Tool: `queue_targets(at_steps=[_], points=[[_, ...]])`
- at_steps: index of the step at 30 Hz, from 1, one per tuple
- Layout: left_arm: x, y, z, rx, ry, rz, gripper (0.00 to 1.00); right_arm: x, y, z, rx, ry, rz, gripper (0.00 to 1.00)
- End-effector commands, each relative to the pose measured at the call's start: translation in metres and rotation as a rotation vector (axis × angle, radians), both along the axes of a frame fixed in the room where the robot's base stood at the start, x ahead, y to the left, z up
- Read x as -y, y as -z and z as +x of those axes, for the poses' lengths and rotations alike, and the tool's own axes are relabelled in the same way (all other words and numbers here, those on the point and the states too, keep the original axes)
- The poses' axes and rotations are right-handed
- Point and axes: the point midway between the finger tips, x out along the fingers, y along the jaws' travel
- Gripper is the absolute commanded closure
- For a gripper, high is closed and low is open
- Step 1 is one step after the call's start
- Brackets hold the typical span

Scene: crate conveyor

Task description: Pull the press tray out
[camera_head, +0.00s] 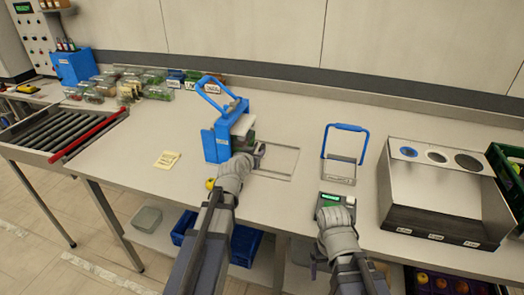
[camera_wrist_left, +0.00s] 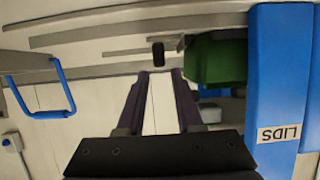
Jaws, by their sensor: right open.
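The blue press (camera_head: 215,143) stands on the bench with its blue lever (camera_head: 214,92) raised. A flat rail frame (camera_head: 282,163) lies on the bench at its right. In the left wrist view a small dark knob (camera_wrist_left: 158,52) is just beyond my left fingertips, with a green item (camera_wrist_left: 217,62) beside it. I cannot tell whether the knob belongs to the press tray. My left gripper (camera_head: 258,155) is at the press's right side; its fingers (camera_wrist_left: 159,73) are apart and empty. My right gripper (camera_head: 336,212) is open beside a small device with a green display (camera_head: 328,199).
A blue-handled stand (camera_head: 340,168) and a grey three-hole bin (camera_head: 430,190) are at right. A roller conveyor (camera_head: 55,130) is at left. Jars and packets (camera_head: 130,85) line the back. A yellow note (camera_head: 167,159) lies on clear bench left of the press.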

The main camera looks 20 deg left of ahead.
Motion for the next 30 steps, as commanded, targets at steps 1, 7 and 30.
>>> queue_targets(at_steps=[1, 7, 30], points=[[0.000, 0.003, 0.006, 0.000, 0.001, 0.001, 0.65, 0.000, 0.003, 0.000, 0.000, 0.000, 0.000, 0.15], [0.001, 0.015, 0.031, -0.001, 0.001, -0.001, 0.65, 0.000, 0.015, 0.000, 0.000, 0.000, 0.000, 0.15], [0.003, 0.028, 0.067, -0.002, 0.001, 0.000, 0.86, 0.000, 0.028, 0.000, 0.000, 0.000, 0.000, 0.15]])
